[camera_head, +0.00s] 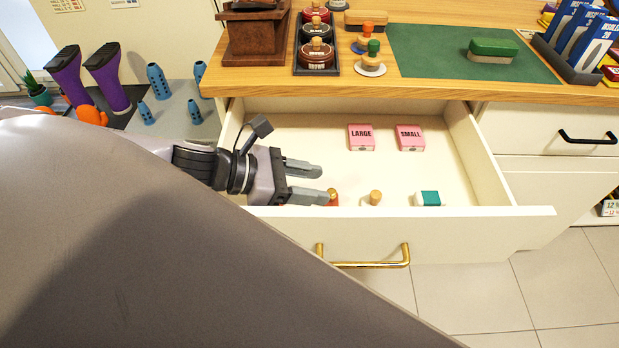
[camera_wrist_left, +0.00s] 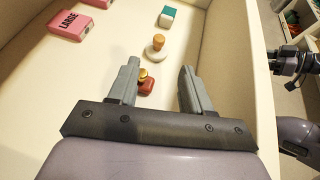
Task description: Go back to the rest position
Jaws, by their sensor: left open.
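My left gripper (camera_head: 318,184) is open and empty, reaching from the left over the open drawer (camera_head: 535,222). In the left wrist view its two fingers (camera_wrist_left: 158,68) stand apart over the drawer floor. A small red item with a gold top (camera_wrist_left: 146,82) lies beyond the palm, between the fingers in that view, and is not gripped. In the head view this red item (camera_head: 333,197) shows just past the lower fingertip. A dark part of my right arm (camera_wrist_left: 292,60) shows at the right edge of the left wrist view; its jaws cannot be made out.
The drawer holds a LARGE pink box (camera_head: 361,138), a SMALL pink box (camera_head: 410,138), a wooden-knobbed item (camera_head: 375,198) and a green-and-white block (camera_head: 430,199). The drawer walls surround my left gripper. The wooden counter (camera_head: 430,90) overhangs behind. Purple boots (camera_head: 108,78) stand left.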

